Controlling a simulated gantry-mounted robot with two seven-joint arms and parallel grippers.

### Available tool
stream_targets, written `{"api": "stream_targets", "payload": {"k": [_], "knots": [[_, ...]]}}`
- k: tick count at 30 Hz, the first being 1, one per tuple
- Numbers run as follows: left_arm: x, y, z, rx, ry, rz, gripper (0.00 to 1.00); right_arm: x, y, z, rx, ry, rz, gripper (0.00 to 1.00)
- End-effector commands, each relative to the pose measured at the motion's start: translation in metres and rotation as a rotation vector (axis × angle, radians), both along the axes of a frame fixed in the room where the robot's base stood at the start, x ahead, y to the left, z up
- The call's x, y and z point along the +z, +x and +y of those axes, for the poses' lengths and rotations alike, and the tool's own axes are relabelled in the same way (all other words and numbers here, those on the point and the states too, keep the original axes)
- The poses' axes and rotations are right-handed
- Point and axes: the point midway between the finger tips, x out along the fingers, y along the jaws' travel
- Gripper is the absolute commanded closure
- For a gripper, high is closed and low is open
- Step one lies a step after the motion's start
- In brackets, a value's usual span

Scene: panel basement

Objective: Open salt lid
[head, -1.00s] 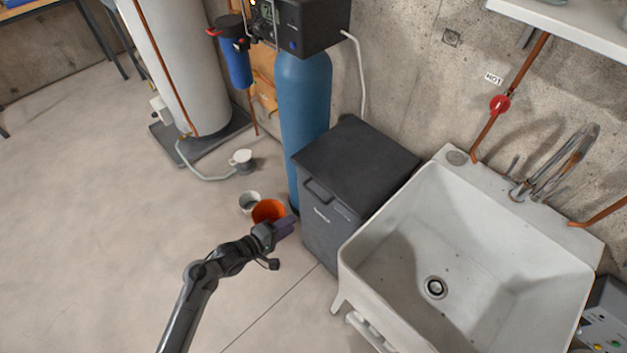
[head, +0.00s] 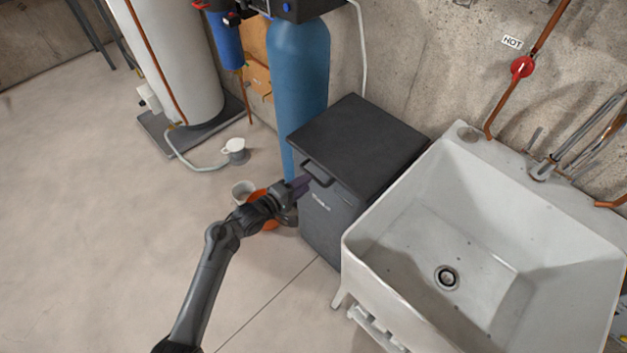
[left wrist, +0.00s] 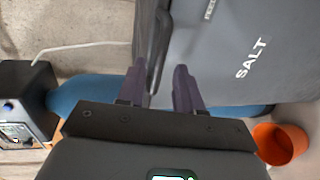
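The salt bin (head: 325,215) is a dark grey box with a black lid (head: 360,145), which lies shut on top. A dark bar handle (head: 318,173) sticks out at the lid's front left edge. My left gripper (head: 305,185) is beside the bin's front, close to the handle. In the left wrist view the gripper (left wrist: 160,75) is open, and the handle (left wrist: 158,30) shows between the fingers in the picture, nearer the left one. I cannot tell whether they touch. The word SALT shows on the bin's front (left wrist: 225,60). My right gripper is not in view.
A white sink (head: 480,240) stands close to the right of the bin. A blue tank (head: 298,90) stands behind it on the left.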

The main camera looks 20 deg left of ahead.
Motion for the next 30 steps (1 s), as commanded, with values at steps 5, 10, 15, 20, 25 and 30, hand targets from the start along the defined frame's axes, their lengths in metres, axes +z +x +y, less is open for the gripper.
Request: {"api": "stream_targets", "payload": {"k": [5,10,15,20,25,30], "knots": [[-0.008,0.025,-0.011,0.000,-0.001,0.000,0.65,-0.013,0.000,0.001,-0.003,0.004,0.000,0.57],[-0.010,0.039,-0.018,0.001,0.000,-0.001,0.65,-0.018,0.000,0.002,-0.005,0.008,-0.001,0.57],[-0.011,0.045,-0.020,0.001,0.000,0.000,0.65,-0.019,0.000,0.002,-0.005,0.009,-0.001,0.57],[-0.010,0.045,-0.021,0.001,0.000,0.000,0.65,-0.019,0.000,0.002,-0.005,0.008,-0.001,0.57],[-0.011,0.045,-0.021,0.001,0.000,0.000,0.74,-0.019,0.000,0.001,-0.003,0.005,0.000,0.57],[-0.011,0.045,-0.021,0.001,0.000,0.000,1.00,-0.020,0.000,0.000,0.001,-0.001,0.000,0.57]]}}
